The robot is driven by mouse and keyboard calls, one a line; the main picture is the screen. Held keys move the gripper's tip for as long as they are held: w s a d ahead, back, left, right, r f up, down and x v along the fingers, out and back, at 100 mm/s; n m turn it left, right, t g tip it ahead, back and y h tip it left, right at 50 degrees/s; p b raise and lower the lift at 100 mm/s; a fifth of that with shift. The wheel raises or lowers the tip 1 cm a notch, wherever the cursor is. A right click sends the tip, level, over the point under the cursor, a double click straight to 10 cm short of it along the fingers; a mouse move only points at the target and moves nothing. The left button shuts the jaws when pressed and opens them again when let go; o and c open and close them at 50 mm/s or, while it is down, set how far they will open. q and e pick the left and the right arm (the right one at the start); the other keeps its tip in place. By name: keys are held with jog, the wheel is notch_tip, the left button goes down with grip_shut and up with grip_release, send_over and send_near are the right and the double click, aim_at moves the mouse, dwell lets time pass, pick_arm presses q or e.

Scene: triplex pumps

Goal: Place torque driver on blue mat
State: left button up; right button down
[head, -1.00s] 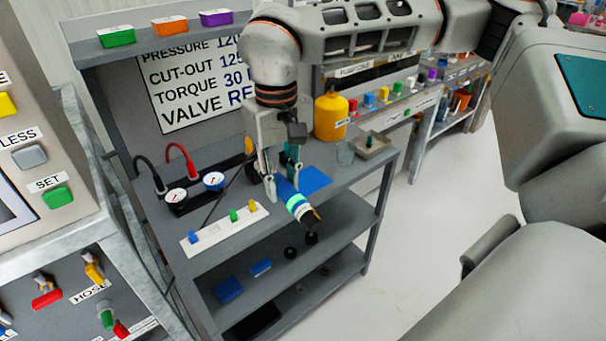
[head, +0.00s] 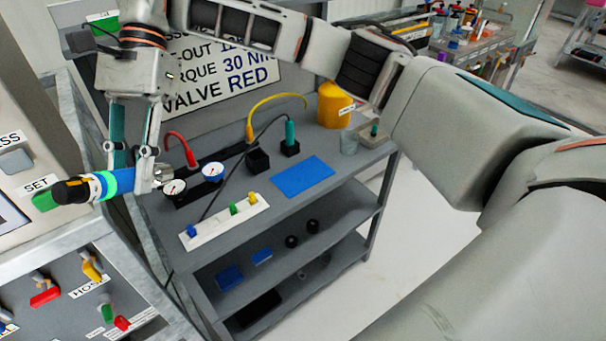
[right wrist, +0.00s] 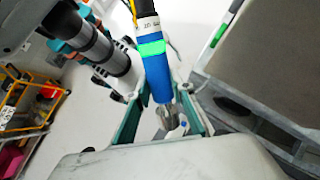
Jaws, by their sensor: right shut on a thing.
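The torque driver (head: 104,185) is blue with a bright green band, a pale ring and a dark end. My right gripper (head: 136,172) is shut on it. It lies roughly level, its dark end pointing left in front of the control panel. In the right wrist view the driver (right wrist: 157,72) lies between the two fingers (right wrist: 158,118). The blue mat (head: 302,176) lies bare on the grey bench top, well to the right of the gripper. My left gripper is not in view.
Two gauges (head: 213,172), a white strip with coloured valves (head: 226,221), black holders (head: 258,160) and hoses stand left of the mat. The control panel (head: 20,165) is close by the driver.

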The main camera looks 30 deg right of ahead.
jog(key=w+r+m+t+y, duration=0.1)
jog(key=m, duration=0.1)
jog(key=w+r+m+y, duration=0.1)
jog(key=r+y, duration=0.1)
jog(key=w+d+r+m+t+y, duration=0.1)
jog(key=m+y, duration=0.1)
jog(key=shift+r+m+t, duration=0.3)
jog(key=w+d+m+t+y+p, duration=0.1)
jog(key=w+d+m+t, duration=0.5)
jog(key=d, duration=0.3)
jog(key=w+d+m+t+p, duration=0.1)
jog(key=w+d+m+t, duration=0.2)
jog(key=d+m+t, duration=0.45)
jog(key=d+f+m+t+h, duration=0.2)
jog(key=d+f+t+h, duration=0.15)
jog(key=d, duration=0.65)
jog(key=d+f+m+t+h, duration=0.2)
jog(key=d+f+t, duration=0.2)
jog(key=d, duration=0.7)
notch_tip(320, 180, down, 19)
jog(key=b, duration=0.4)
jog(key=shift+a+f+b, duration=0.1)
jog(key=shift+f+b, duration=0.1)
jog(key=shift+b, duration=0.15)
jog(key=shift+f, duration=0.25)
jog(key=shift+s, duration=0.1)
